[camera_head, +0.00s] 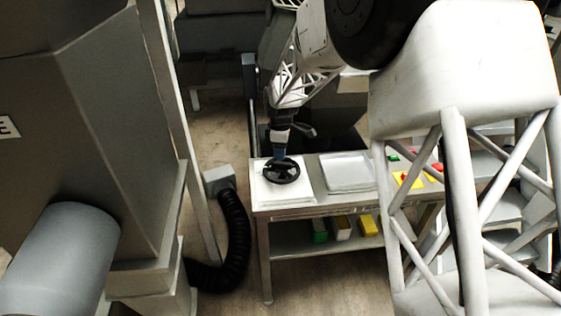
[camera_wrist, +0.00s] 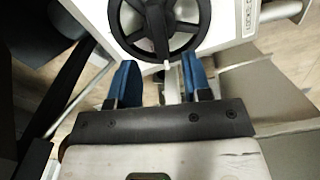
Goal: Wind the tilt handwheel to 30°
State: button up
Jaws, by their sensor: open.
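The tilt handwheel is a black spoked wheel (camera_head: 282,171) on a white panel (camera_head: 268,194) at the left end of a grey bench. In the wrist view the handwheel (camera_wrist: 203,36) fills the top middle, with a dark bar across its hub. My gripper (camera_wrist: 158,68) has two blue fingers, spread apart with nothing held between them. The fingertips are just short of the wheel's near rim in that view; I cannot tell whether they touch it. In the head view my gripper (camera_head: 279,154) is at the wheel's far edge. No angle reading is legible.
A pale square tray (camera_head: 346,186) lies right of the wheel panel. A yellow plate (camera_head: 407,180) with coloured buttons is farther right. Several coloured boxes stand on the shelf below. A black corrugated hose (camera_head: 238,235) and a large grey machine (camera_head: 90,130) are on the left.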

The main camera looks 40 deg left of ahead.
aim_at(281, 162)
jog(key=shift+f, duration=2.7)
grip_shut()
